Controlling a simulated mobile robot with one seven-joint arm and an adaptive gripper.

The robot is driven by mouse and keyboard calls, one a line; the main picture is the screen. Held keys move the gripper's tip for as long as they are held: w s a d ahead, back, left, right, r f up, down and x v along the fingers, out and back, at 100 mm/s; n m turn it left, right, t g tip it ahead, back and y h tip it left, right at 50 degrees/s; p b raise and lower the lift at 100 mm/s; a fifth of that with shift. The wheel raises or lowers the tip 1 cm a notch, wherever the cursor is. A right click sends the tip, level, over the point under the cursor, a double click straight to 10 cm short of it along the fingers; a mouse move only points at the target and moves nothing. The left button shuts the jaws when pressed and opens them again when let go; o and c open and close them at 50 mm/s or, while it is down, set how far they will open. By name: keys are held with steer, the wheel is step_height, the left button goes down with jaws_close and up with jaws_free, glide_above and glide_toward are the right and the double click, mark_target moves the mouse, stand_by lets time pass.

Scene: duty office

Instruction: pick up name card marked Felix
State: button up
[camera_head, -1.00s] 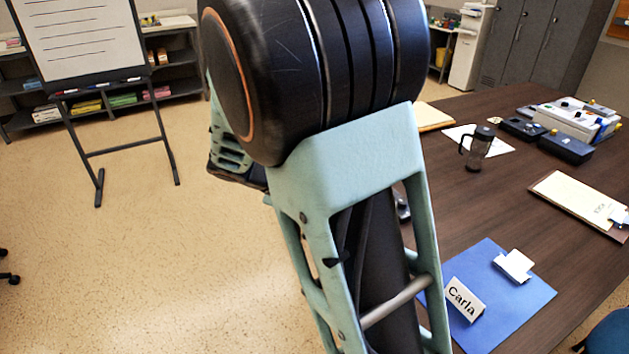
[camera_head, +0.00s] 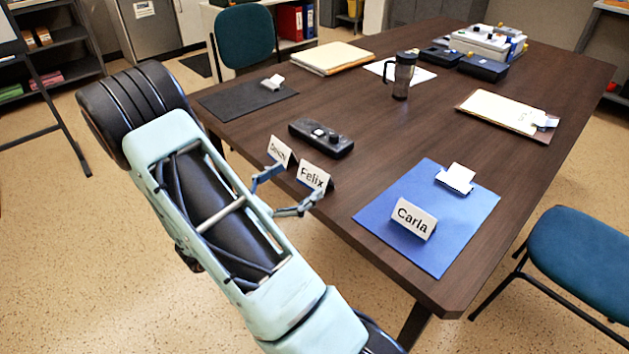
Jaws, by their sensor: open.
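The white name card marked Felix (camera_head: 313,175) stands near the table's near left edge. My gripper (camera_head: 298,183) is open, with its two light blue fingers spread at the Felix card's near left side. One fingertip overlaps the card's lower right part in view and the other lies near its left end. I cannot tell whether they touch it. The gripper's palm is hidden behind my arm.
Another name card (camera_head: 279,150), its text unclear, stands close behind Felix. A black device (camera_head: 321,138) lies beyond. A dark mug (camera_head: 403,75) stands farther back.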

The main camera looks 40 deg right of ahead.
mark_target(314, 170)
steer(key=d, duration=0.4)
steer(key=w+d+b, duration=0.1)
steer(key=d, duration=0.1)
steer(key=shift+d+f, duration=0.1)
steer(key=shift+d, duration=0.15)
steer(key=shift+c, duration=0.2)
steer(key=c, duration=0.9)
